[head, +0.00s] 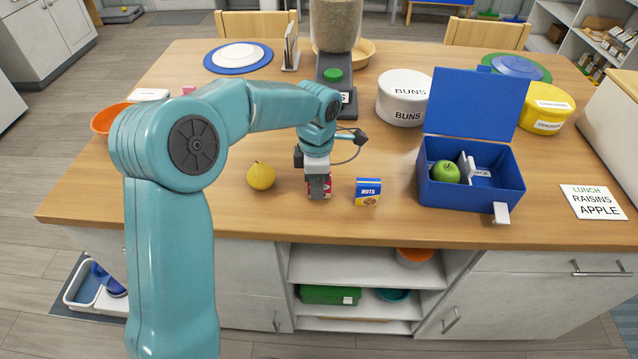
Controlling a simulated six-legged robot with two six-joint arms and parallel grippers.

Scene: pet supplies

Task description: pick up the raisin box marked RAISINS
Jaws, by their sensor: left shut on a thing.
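A small red box (326,186) stands on the wooden counter near its front edge, mostly hidden by my left gripper. Its marking cannot be read from here. My left gripper (319,190) points straight down and is shut on this red box. The box appears to be at counter height; I cannot tell if it is clear of the surface. A small blue and yellow box marked NUTS (368,191) stands just to the right, apart from the gripper. My right gripper is not in view.
An open blue lunchbox (470,190) with a green apple (446,172) stands right. A card (593,202) reads LUNCH, RAISINS, APPLE. A white BUNS tin (403,98) and a dispenser (335,75) stand behind.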

